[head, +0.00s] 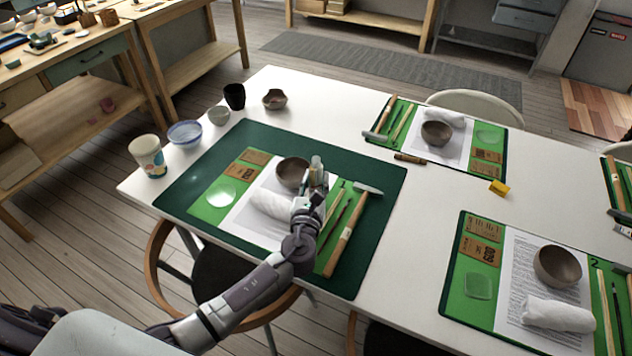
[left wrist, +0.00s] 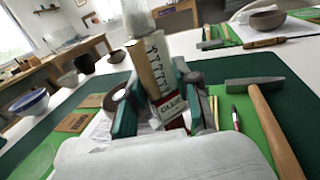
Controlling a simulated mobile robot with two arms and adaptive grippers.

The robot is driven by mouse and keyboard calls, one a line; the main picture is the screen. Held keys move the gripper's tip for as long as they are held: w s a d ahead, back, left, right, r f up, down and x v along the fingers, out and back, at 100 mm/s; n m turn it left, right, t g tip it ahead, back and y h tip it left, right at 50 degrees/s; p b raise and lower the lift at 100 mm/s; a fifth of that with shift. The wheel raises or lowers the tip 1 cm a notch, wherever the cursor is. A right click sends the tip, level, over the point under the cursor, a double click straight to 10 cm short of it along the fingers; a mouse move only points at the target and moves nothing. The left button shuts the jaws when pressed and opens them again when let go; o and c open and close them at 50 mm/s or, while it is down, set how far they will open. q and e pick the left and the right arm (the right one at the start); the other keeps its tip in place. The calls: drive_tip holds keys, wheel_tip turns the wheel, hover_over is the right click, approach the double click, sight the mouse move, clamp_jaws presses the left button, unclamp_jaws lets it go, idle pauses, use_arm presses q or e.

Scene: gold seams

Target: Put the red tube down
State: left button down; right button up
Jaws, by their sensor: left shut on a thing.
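My left gripper (head: 314,182) is over the place setting on the dark green mat (head: 376,180). It is shut on a tube, which pokes up between the fingers in the head view (head: 316,162). In the left wrist view the gripper (left wrist: 160,108) has a finger on each side of the tube (left wrist: 158,70). The tube is tilted, with a tan side, a white printed side and a red patch reading "GLUE". Its lower end is hidden, so I cannot tell if it touches anything. My right gripper is not in view.
Close to the gripper are a brown bowl (head: 291,171), a white rolled cloth (head: 273,206) and a hammer (head: 348,236). Cups and bowls, including a blue-rimmed bowl (head: 185,134), stand at the table's left. Bare white tabletop (head: 420,240) lies to the right of the mat.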

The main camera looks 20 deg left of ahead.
use_arm(q)
drive_tip(key=shift+f+b, duration=0.55)
drive_tip(key=shift+f, duration=0.05)
drive_tip(key=c, duration=0.8)
unclamp_jaws()
drive_tip(key=shift+r, duration=0.1)
